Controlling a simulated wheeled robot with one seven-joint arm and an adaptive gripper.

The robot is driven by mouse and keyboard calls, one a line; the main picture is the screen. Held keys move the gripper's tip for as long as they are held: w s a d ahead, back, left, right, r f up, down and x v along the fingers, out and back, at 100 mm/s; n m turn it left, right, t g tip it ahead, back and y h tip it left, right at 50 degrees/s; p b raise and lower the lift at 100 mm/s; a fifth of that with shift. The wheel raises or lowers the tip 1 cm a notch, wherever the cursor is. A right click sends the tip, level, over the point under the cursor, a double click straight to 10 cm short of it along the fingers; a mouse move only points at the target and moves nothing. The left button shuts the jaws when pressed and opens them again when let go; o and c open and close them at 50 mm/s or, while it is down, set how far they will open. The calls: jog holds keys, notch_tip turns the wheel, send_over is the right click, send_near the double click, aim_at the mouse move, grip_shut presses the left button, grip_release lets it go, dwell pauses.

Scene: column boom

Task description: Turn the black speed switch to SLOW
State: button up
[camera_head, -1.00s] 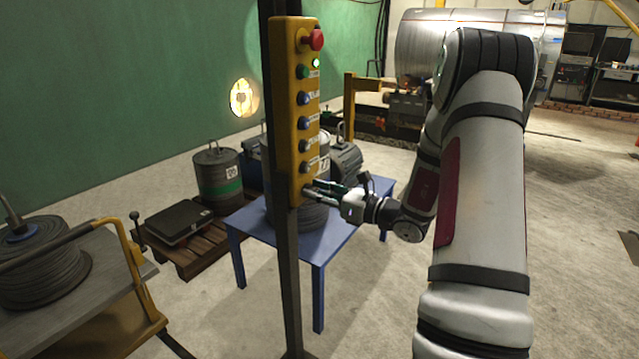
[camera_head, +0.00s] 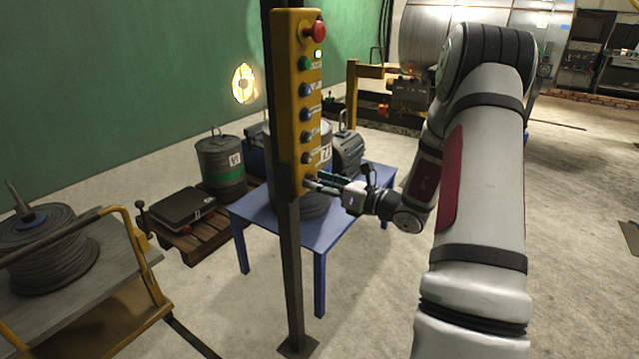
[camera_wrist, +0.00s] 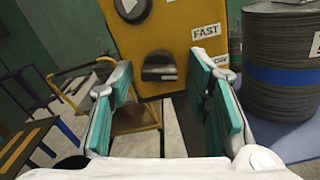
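The black speed switch (camera_wrist: 159,66) sits low on the yellow control box (camera_wrist: 181,88), seen between my fingers in the wrist view. Its black knob looks roughly horizontal; which label it points to I cannot tell. The FAST label (camera_wrist: 206,32) is to its upper right. A lower label, partly hidden by my right finger, shows only "OW" (camera_wrist: 219,60). My gripper (camera_wrist: 162,80) is open, its teal-padded fingers on either side of the switch, with no clear contact. In the head view my gripper (camera_head: 316,183) is at the lower end of the box (camera_head: 285,80); the switch is hard to make out.
The box hangs on a dark post (camera_head: 293,270). Above the switch are several buttons and a red mushroom button (camera_head: 315,31). A blue table (camera_head: 325,235) with a cable coil stands behind. A yellow-railed cart (camera_head: 125,345) is at left. Open floor lies right.

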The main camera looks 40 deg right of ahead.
jog(key=v, duration=1.2)
dwell(0.3)
jog(key=shift+r, duration=0.1)
